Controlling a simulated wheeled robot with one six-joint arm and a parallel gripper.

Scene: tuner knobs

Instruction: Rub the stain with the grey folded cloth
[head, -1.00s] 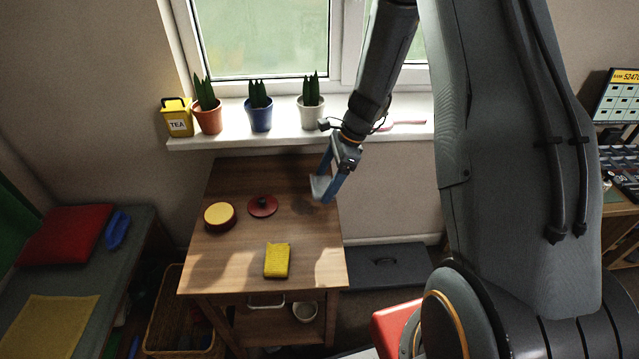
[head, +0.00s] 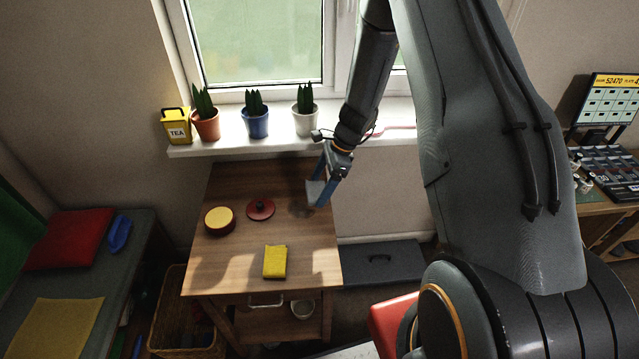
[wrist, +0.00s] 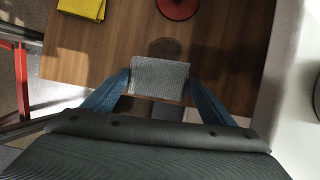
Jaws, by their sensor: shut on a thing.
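The grey folded cloth (head: 314,191) is held between the blue fingers of my gripper (head: 322,193), near the right edge of the wooden table (head: 222,259). In the wrist view the cloth (wrist: 160,78) spans the gap between both fingers of my gripper (wrist: 161,82). The stain is a dark smudge (head: 299,211) on the table, just left of and nearer than the cloth in the head view. The stain (wrist: 163,47) shows just beyond the cloth's edge in the wrist view. Whether the cloth touches the table, I cannot tell.
A yellow folded cloth (head: 275,262) lies near the table's front edge. A red round lid (head: 260,209) and a red pot with a yellow top (head: 219,220) are left of the stain. The windowsill (head: 229,142) with potted plants and a tea tin (head: 177,127) runs behind the table.

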